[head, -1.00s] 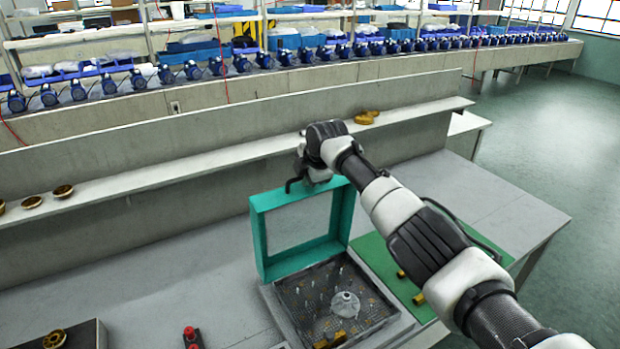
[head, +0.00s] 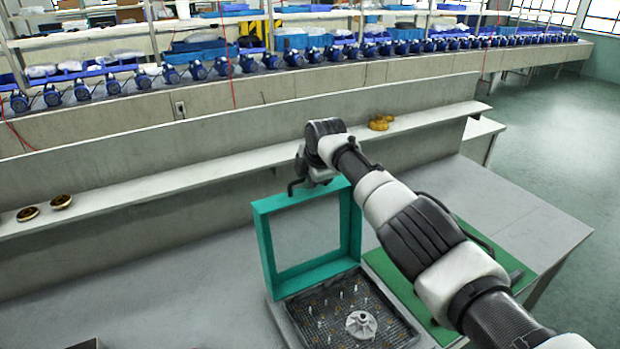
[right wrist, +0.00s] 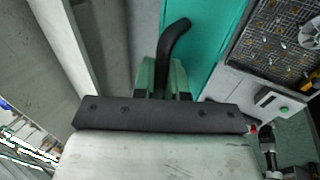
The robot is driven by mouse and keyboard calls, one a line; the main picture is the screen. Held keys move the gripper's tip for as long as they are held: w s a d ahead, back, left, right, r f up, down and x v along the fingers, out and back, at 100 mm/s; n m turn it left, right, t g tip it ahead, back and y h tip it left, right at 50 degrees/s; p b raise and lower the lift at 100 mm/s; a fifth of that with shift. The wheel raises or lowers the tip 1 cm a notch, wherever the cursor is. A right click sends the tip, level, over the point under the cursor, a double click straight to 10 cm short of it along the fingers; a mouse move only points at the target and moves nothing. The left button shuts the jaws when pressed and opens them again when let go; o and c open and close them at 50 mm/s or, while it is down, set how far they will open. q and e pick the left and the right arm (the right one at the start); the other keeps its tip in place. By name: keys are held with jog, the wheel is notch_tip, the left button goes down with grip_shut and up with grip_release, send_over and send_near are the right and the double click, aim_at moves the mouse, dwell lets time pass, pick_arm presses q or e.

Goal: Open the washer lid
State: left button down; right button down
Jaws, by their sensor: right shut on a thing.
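The washer (head: 413,338) stands at the lower middle of the head view, cut off by the bottom edge. Its teal, window-framed lid (head: 264,245) stands up steeply at the back of the mesh basket, so the washer is open. My right gripper (head: 318,178) is at the lid's top edge. In the right wrist view its green fingers (right wrist: 162,77) are shut on the black curved handle (right wrist: 176,38), with the teal lid (right wrist: 216,42) beside it. The handle's (head: 293,186) free end shows in the head view. My left gripper is not in view.
A pale metal part (head: 361,324) sits in the mesh basket (head: 322,318) among pegs. A green mat (head: 400,285) lies right of the washer, partly behind my right arm. A shelf (head: 180,190) with brass-coloured parts (head: 380,122) runs behind.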

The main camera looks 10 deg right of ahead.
jog(key=shift+f, duration=0.1)
jog(key=c, duration=1.2)
grip_release()
jog(key=shift+s, duration=0.1)
jog(key=shift+b+v, duration=1.5)
jog(key=shift+v, duration=4)
jog(key=shift+a, duration=0.1)
